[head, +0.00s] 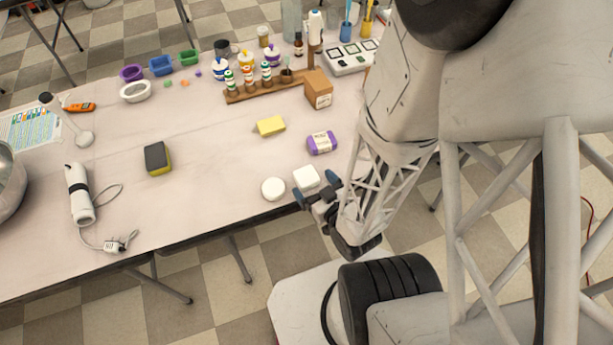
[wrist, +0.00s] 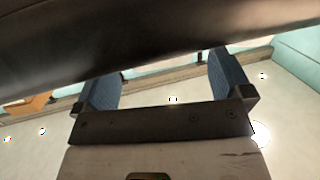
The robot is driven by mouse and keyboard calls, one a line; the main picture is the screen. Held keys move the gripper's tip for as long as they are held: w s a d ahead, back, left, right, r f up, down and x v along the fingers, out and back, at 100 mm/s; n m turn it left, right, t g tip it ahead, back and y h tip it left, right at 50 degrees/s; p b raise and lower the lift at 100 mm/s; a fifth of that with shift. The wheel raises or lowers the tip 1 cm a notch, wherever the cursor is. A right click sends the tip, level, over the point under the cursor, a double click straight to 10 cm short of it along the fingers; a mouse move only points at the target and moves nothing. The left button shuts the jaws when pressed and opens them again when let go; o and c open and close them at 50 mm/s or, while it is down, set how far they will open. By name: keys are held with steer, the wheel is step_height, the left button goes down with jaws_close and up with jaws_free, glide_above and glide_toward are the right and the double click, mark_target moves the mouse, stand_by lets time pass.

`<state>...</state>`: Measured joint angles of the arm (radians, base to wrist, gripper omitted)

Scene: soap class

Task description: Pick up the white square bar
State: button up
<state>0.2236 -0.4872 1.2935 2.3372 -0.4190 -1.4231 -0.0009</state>
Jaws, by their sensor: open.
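The white square bar (head: 306,178) lies on the table near its front edge in the head view. A round white bar (head: 273,189) lies just left of it. My gripper (head: 318,189) is at the front edge of the table, beside the square bar on its near right side. Its two blue-grey fingers are apart with nothing seen between them. In the wrist view my gripper (wrist: 170,90) is open and faces away from the tabletop, toward a far wall and a pale surface. The square bar does not show there. I cannot tell whether a finger touches the bar.
A purple wrapped bar (head: 321,143) and a yellow bar (head: 271,125) lie behind the square bar. A cardboard box (head: 318,90) and a wooden rack (head: 262,90) with bottles stand farther back. A yellow-black sponge (head: 157,158) lies left. The table's front middle is clear.

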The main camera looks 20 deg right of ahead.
mark_target(305, 174)
steer(key=shift+x, duration=1.6)
steer(key=c, duration=1.1)
steer(key=shift+r, duration=0.2)
steer(key=shift+r, duration=4.85)
